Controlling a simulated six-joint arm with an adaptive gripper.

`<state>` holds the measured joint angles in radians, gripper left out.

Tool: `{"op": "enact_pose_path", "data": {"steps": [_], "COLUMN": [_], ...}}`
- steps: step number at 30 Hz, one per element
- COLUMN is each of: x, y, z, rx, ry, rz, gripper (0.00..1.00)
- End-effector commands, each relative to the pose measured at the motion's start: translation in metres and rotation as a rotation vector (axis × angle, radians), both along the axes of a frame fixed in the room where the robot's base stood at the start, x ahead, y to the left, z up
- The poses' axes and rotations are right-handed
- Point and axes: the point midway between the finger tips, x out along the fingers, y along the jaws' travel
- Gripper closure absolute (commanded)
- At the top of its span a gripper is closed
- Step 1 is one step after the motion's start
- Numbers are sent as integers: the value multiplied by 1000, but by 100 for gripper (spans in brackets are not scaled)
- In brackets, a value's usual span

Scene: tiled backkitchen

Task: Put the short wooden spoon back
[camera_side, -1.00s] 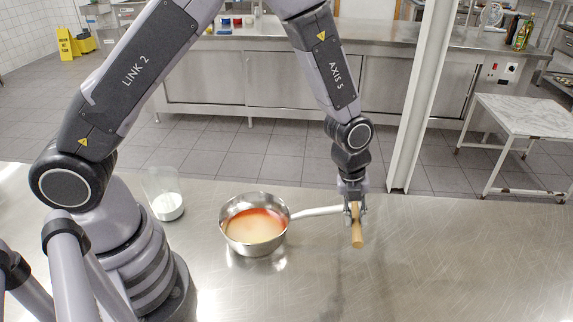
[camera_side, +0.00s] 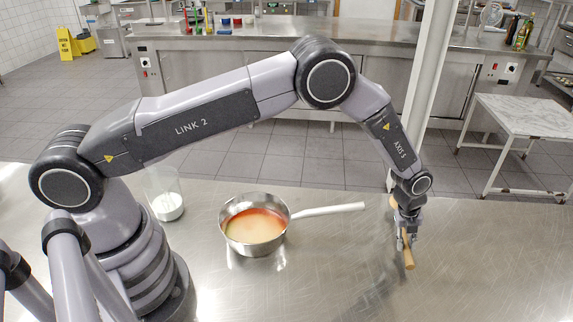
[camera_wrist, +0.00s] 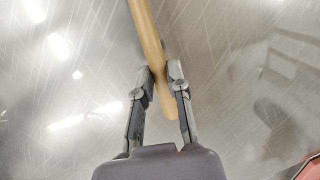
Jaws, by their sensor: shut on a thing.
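The short wooden spoon (camera_side: 408,258) is held in my gripper (camera_side: 405,238) at the right of the side view. Only its plain light-brown shaft shows clearly, slanting down past the fingers. In the wrist view the spoon (camera_wrist: 148,38) passes between the two fingers of my gripper (camera_wrist: 162,80), which are shut on it. Its upper end runs out of the top of that view. The spoon appears above the steel worktop (camera_side: 330,270), to the right of the pan's handle.
A steel saucepan (camera_side: 229,237) with orange-red liquid stands at the centre, its pale handle (camera_side: 330,210) pointing right. A glass container with white contents (camera_side: 167,207) stands left of it. The front and right worktop is clear. A post (camera_side: 428,100) rises behind my gripper.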

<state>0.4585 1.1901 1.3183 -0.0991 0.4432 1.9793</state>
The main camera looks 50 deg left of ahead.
Motion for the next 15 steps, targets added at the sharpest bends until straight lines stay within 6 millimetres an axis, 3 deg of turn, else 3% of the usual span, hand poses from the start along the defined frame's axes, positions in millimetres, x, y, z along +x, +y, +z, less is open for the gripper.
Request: {"op": "enact_pose_path", "data": {"steps": [3, 14, 15], "x": [-1, 0, 0], "y": [0, 0, 0], "z": [-18, -21, -22], "rx": [0, -1, -1], "ry": [1, -1, -1], "rz": [-1, 0, 0], "gripper": [100, 100, 83]}}
